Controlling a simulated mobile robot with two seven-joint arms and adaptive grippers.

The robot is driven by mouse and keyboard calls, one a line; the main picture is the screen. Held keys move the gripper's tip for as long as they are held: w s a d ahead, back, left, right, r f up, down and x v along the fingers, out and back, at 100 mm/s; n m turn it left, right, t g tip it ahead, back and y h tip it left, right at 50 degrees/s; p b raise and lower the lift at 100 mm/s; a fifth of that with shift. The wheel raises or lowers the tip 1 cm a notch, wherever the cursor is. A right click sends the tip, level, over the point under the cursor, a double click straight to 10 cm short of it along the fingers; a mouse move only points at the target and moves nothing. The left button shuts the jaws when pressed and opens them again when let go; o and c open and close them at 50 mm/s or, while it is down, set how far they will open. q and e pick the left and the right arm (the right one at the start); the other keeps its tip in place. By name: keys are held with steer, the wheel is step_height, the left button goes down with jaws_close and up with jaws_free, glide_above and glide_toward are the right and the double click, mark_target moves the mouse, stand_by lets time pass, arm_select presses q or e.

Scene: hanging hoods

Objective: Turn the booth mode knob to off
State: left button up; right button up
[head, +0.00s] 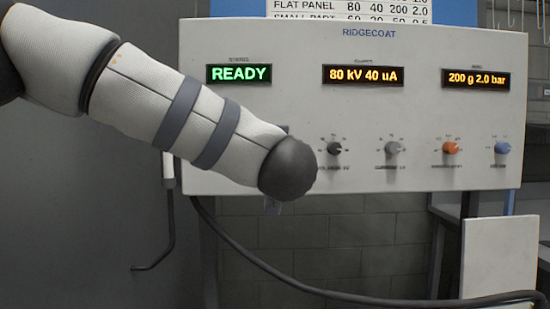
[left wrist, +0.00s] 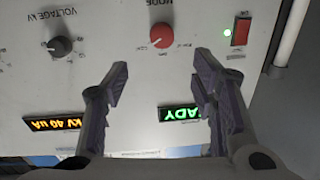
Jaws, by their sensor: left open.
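The booth mode knob (left wrist: 162,35) is a round red knob on the white control panel. It shows at the top middle of the left wrist view, where the panel appears upside down. Its pointer and the small labels around it are too small to read. My left gripper (left wrist: 162,64) is open and empty, its two fingers apart and pointing toward the panel on either side of the knob's line. I cannot tell that it touches anything. In the head view my left arm hides the mode knob and most of the gripper. My right gripper is not in view.
The control panel (head: 430,100) reads READY, 80 kV 40 uA and 200 g 2.0 bar. A black voltage knob (left wrist: 60,46) and a red rocker switch (left wrist: 241,32) with a lit green lamp flank the mode knob. Grey, orange and blue knobs (head: 502,147) stand farther right. A dark hose (head: 260,262) runs below.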

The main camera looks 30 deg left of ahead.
arm_select(q)
steer(key=x, duration=1.1)
steer(key=shift+a+f, duration=0.25)
steer(key=c, duration=1.1)
